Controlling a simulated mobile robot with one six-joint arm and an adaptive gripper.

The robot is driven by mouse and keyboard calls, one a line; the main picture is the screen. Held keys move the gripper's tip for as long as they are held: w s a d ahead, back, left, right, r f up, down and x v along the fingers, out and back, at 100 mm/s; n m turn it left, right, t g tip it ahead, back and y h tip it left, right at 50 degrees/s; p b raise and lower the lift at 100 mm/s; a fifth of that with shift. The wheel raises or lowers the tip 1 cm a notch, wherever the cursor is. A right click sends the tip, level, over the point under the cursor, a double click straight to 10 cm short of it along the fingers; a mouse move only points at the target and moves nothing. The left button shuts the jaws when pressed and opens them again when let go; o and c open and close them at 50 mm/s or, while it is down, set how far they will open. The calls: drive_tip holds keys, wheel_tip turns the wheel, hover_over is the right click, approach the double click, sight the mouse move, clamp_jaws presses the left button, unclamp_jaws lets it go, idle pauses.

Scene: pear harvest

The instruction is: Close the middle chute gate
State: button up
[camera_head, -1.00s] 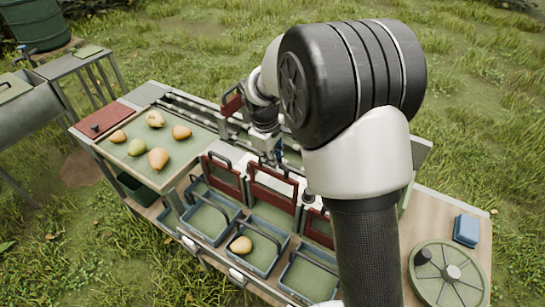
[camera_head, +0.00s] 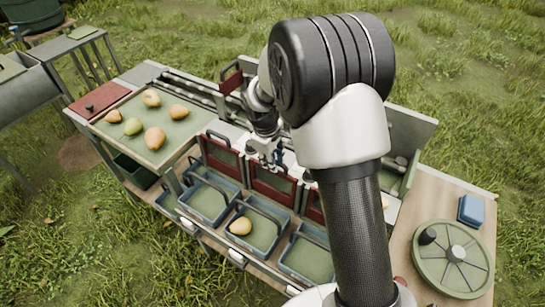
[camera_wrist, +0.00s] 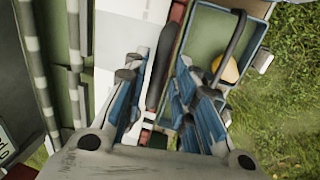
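The middle chute gate (camera_head: 273,186) is a dark red framed panel above the middle blue bin. In the head view it stands low, its top about in line with the left gate (camera_head: 221,157). My gripper (camera_head: 279,158) is just above its top edge, partly hidden by my arm. In the wrist view the blue fingers of my gripper (camera_wrist: 163,68) are spread apart, with a dark handle bar (camera_wrist: 160,84) between them. I cannot tell whether a finger touches the bar.
The middle bin (camera_head: 262,249) holds one pear (camera_head: 240,226). Several pears lie on the green sorting tray (camera_head: 178,138) at left. A red panel (camera_head: 231,82) stands up at the back. A round green wheel (camera_head: 452,258) and a blue block (camera_head: 471,210) are at right.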

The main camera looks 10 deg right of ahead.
drive_tip(key=shift+o, duration=0.5)
drive_tip(key=shift+r, duration=0.1)
drive_tip(key=shift+r, duration=0.15)
wheel_tip(320, 180, up, 12)
drive_tip(key=s+a, duration=0.1)
drive_tip(key=shift+s+a+f, duration=0.25)
drive_tip(key=shift+s+a, duration=0.05)
drive_tip(key=shift+a, duration=0.05)
